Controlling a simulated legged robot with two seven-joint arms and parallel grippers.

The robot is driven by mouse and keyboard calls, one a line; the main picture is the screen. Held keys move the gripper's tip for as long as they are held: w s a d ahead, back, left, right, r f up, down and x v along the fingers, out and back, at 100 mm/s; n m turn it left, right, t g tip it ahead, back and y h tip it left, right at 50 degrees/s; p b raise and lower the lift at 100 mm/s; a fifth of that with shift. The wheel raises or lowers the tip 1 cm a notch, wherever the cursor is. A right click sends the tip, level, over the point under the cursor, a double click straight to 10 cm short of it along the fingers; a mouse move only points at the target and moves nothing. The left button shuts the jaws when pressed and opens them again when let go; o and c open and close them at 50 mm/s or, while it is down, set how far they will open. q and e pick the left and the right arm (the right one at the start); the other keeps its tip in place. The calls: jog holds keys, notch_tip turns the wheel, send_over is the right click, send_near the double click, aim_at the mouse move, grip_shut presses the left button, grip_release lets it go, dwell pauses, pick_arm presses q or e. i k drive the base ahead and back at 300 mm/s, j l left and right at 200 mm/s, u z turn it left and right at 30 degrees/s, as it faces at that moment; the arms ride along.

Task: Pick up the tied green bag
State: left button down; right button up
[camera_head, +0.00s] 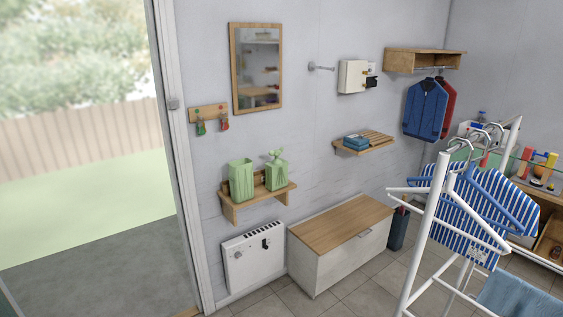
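Two pale green items stand side by side on a small wooden wall shelf (262,200) left of centre. The right one (276,177) has a leafy, knotted-looking top and appears to be the tied green bag. The left one (241,181) is upright with a flat, open-looking top. Both stand apart from any gripper. Neither of my grippers is in view.
A wood-topped bench (341,224) stands right of the shelf, and a white wall heater (253,258) hangs below it. A white clothes rack (425,240) with hangers and striped clothing fills the right foreground. An open doorway (85,150) is at left.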

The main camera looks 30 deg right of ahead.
aim_at(276, 170)
jog(key=i+l, duration=0.3)
jog(key=i, duration=0.15)
jog(key=i+l, duration=0.3)
jog(key=i, duration=0.15)
jog(key=i+l, duration=0.35)
jog(key=i+l+z, duration=0.1)
jog(key=i+l, duration=0.2)
jog(key=i, duration=0.25)
